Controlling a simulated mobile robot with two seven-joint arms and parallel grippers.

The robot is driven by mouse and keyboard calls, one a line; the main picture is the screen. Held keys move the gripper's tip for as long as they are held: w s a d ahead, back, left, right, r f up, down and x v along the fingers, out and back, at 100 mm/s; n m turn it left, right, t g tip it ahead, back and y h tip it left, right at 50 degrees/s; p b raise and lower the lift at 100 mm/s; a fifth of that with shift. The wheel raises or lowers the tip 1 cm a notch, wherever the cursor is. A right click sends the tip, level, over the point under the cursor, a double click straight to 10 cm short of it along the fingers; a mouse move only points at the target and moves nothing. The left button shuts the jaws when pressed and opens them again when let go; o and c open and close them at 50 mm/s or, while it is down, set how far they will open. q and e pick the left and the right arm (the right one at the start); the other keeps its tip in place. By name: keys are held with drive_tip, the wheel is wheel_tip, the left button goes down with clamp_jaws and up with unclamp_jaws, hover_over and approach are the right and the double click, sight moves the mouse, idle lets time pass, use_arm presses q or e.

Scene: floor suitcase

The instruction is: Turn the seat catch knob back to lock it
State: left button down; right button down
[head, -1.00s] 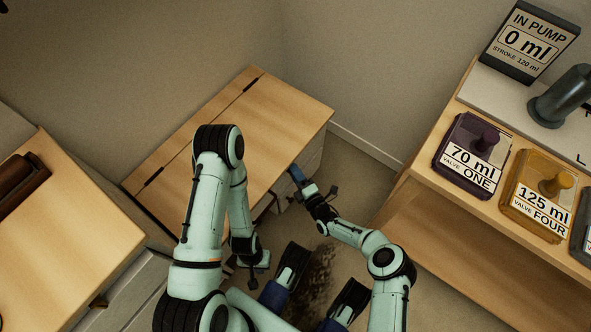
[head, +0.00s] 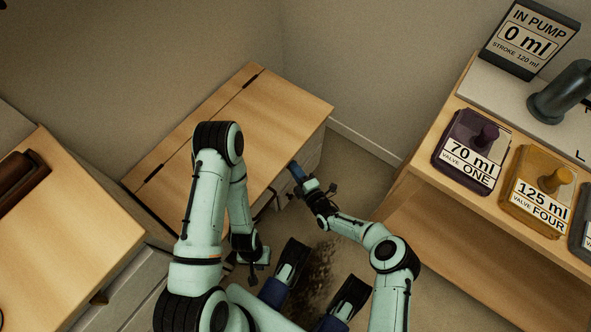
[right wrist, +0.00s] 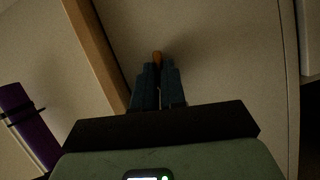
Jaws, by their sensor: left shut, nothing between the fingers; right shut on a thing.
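The wooden bench seat (head: 275,110) with a hinge line near its back stands against the wall. My right gripper (head: 296,172) is at its front edge, with blue fingers. In the right wrist view my right gripper (right wrist: 159,82) is shut on a small orange-brown knob (right wrist: 157,56), whose tip shows between and just past the fingertips. The rest of the knob is hidden by the fingers, so its turn cannot be read. My left gripper (head: 254,278) is shut and empty, low in front of the bench and apart from it.
A wooden cabinet (head: 70,225) stands at the left with a brown roll (head: 22,178) on top. At the right, a shelf holds a purple valve one block (head: 470,145), a yellow valve four block (head: 540,190) and a pump display (head: 528,42). Some floor between is clear.

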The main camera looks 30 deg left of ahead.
drive_tip(key=shift+w+r+m+g+h, duration=0.15)
drive_tip(key=shift+m+g+h, duration=0.15)
drive_tip(key=shift+m+g, duration=1.2)
drive_tip(key=shift+w+r+m+g+h, duration=0.2)
drive_tip(key=shift+m+g, duration=0.5)
drive_tip(key=shift+m, duration=1.6)
drive_tip(key=shift+w+r+m+g+h, duration=0.15)
drive_tip(key=shift+m+g+h, duration=0.25)
drive_tip(key=shift+m+g, duration=1.1)
drive_tip(key=shift+f+m+t, duration=0.1)
drive_tip(key=shift+m+t, duration=0.2)
drive_tip(key=shift+m, duration=0.3)
drive_tip(key=c, duration=1.2)
unclamp_jaws()
drive_tip(key=shift+d, duration=0.1)
